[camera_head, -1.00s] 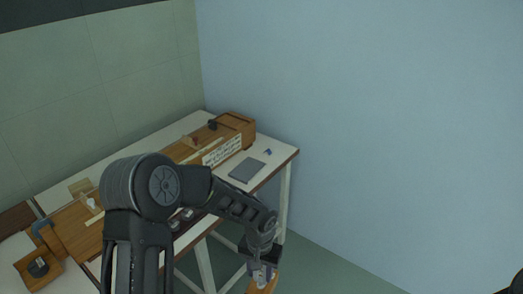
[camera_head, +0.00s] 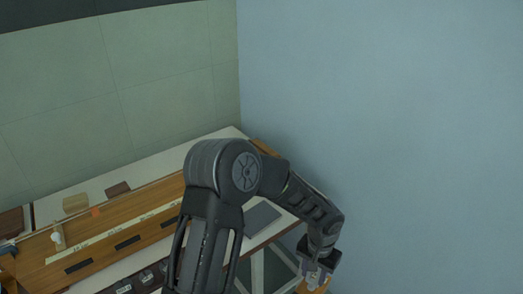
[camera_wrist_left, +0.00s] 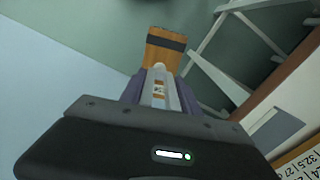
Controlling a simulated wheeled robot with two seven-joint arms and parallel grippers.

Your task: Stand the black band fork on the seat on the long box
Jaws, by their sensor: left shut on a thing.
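My left gripper (camera_head: 318,271) is at the lower right of the head view, off the bench's right end. In the left wrist view it is shut on the black band fork (camera_wrist_left: 166,52), a wooden piece with a dark band across it. The long box (camera_head: 120,235), wooden with a pale scale strip and dark slots, lies on the bench, partly hidden by my left arm. I cannot tell which part is the seat. The right gripper is not in view.
A grey flat plate (camera_head: 262,218) lies on the bench's right part. A pale wood block (camera_head: 76,203), a dark red block (camera_head: 117,188) and an orange piece (camera_head: 97,211) sit at the back. A white-topped peg (camera_head: 57,239) stands at the left. Walls close off the back and right.

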